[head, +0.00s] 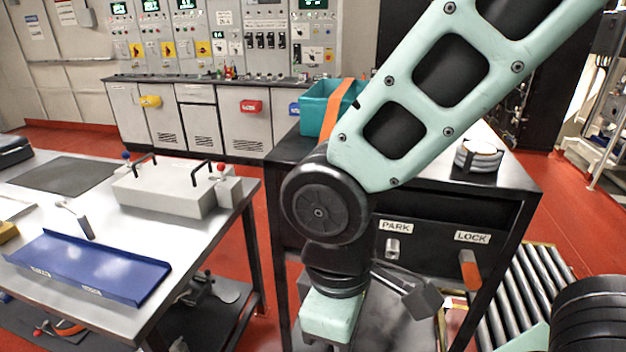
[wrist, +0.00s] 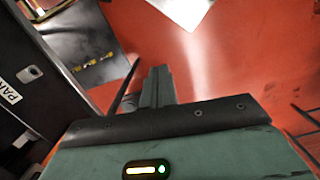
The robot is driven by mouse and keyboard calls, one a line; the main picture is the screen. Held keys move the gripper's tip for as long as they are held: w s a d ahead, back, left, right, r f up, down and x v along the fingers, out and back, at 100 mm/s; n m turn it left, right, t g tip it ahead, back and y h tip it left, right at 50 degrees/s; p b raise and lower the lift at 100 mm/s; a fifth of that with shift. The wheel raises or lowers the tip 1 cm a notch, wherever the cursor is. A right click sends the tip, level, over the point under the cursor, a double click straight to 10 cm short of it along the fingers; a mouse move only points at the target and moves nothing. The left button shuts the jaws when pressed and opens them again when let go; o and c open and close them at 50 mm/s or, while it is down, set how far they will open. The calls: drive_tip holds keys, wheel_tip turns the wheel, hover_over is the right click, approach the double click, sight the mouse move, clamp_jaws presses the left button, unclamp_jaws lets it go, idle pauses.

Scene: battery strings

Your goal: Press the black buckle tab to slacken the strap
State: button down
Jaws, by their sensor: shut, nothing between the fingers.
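An orange strap (head: 335,108) runs over a teal bin (head: 314,106) on top of the dark cart in the head view. My arm covers the right part of the bin and the strap's lower end. In the wrist view my gripper's fingers (wrist: 158,75) are shut together and empty above the red floor, apart from the strap and bin.
The dark cart (head: 520,185) has PARK and LOCK labels, a silver knob (head: 393,248) and an orange lever (head: 469,270). A steel table at left holds a grey battery (head: 165,188) and blue tray (head: 90,267). Rollers (head: 535,300) stand at lower right.

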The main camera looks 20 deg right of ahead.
drive_tip(key=w+d+n+t+h+p, duration=0.3)
drive_tip(key=w+n+t+h+p, duration=0.3)
drive_tip(key=n+h+p, duration=0.55)
drive_tip(key=w+a+r+n+t+y+p, duration=0.1)
drive_tip(key=w+a+r+n+t+p, duration=0.3)
drive_tip(key=w+n+t+p, duration=0.3)
drive_tip(key=w+a+n+t, duration=0.1)
drive_tip(key=t, duration=0.1)
drive_tip(key=shift+w+t+y+p, duration=0.3)
drive_tip(key=shift+w+y+p, duration=0.05)
drive_tip(key=b+x, duration=0.1)
drive_tip(key=x, duration=1.3)
